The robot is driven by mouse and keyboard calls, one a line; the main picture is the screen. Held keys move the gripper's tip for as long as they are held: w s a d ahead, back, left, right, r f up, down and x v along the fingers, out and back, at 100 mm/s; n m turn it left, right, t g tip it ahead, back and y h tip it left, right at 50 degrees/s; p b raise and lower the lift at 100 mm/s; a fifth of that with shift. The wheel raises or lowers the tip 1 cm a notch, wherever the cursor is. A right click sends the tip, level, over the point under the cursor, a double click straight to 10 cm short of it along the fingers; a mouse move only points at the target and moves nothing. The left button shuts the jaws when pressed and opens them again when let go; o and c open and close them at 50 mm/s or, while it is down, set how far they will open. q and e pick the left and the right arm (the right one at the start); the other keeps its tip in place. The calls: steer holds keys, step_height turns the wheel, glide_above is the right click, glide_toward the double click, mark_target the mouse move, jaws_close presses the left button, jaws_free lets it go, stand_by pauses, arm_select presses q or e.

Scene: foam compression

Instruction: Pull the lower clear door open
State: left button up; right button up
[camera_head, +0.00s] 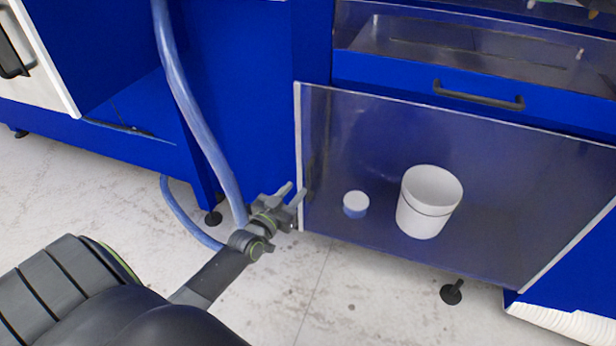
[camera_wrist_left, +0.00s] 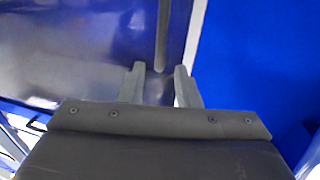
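The lower clear door (camera_head: 500,190) is a see-through panel on the blue cabinet. It appears closed, with a pale strip along its left edge (camera_head: 299,150). It also shows in the left wrist view (camera_wrist_left: 85,50), where a thin grey upright strip (camera_wrist_left: 164,40) runs near its pale edge. My left gripper (camera_head: 293,193) is at the door's lower left edge. In the left wrist view its two fingers (camera_wrist_left: 160,84) are apart, with the strip's end between their tips. I cannot tell whether they touch it. My right gripper is not in view.
A white bucket (camera_head: 429,200) and a small white-and-blue jar (camera_head: 355,204) show through the door. A drawer with a dark handle (camera_head: 478,95) is above it. A blue hose (camera_head: 190,105) hangs just left of my gripper. Bare floor (camera_head: 350,290) lies in front.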

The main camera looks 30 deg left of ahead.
arm_select(q)
steer(key=w, duration=0.4)
steer(key=w+b, duration=0.1)
steer(key=w, duration=0.2)
steer(key=shift+w+a+b, duration=0.2)
steer(key=shift+w+b, duration=0.1)
steer(key=shift+w, duration=0.1)
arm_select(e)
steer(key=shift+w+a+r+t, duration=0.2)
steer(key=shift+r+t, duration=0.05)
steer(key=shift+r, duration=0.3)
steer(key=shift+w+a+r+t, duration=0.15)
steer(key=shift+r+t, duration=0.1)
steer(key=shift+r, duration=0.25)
arm_select(q)
jaws_close()
